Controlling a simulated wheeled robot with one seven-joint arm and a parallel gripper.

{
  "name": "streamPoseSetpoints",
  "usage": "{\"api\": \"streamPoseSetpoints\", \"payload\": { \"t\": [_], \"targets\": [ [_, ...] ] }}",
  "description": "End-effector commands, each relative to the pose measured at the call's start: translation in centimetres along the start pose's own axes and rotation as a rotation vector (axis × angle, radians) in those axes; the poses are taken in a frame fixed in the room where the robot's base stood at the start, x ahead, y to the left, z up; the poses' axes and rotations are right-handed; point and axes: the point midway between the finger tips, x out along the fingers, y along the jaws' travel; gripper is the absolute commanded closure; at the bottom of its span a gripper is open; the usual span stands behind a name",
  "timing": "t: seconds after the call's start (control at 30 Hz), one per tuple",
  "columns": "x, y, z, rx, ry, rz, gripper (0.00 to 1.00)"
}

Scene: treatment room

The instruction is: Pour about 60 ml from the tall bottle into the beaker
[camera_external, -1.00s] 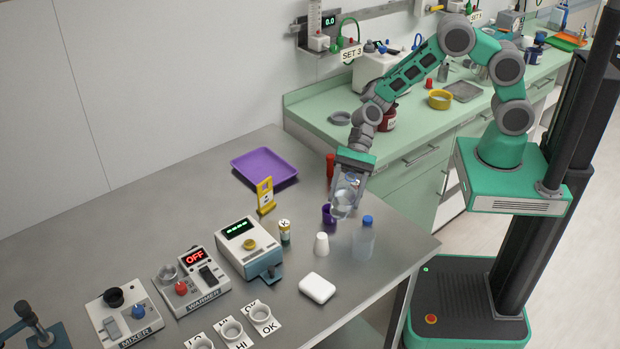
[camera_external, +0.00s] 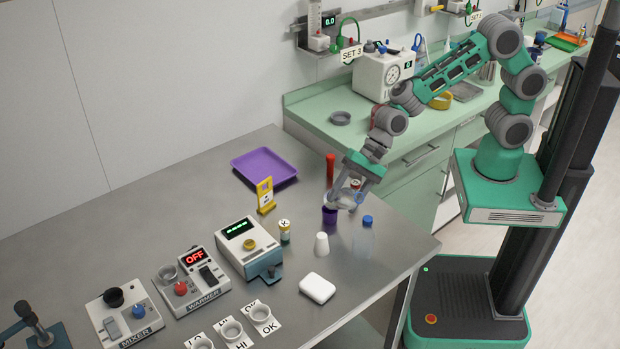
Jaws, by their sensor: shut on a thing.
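My gripper (camera_external: 352,190) is shut on a clear vessel (camera_external: 344,199) above the right part of the steel table. The vessel is tilted, its lower end toward the left, just above a small purple cup (camera_external: 329,216). The fingers hide part of it; I cannot tell whether it is the tall bottle or the beaker, or whether liquid is flowing. A clear bottle with a blue cap (camera_external: 363,238) stands upright on the table, right of the purple cup and apart from the gripper.
A white cup (camera_external: 321,244) and a white rounded block (camera_external: 317,288) stand near the front. A red tube (camera_external: 330,168) is behind the purple cup. A yellow stand (camera_external: 265,195), a small labelled vial (camera_external: 284,232) and a purple tray (camera_external: 264,167) lie left.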

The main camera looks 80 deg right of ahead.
Motion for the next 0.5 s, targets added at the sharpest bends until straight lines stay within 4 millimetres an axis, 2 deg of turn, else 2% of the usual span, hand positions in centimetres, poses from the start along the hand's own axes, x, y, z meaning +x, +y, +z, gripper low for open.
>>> {"api": "streamPoseSetpoints", "payload": {
  "t": [0.5],
  "targets": [
    [1.0,0.3,-1.3,-0.199,0.209,-0.083,0.97]
  ]
}}
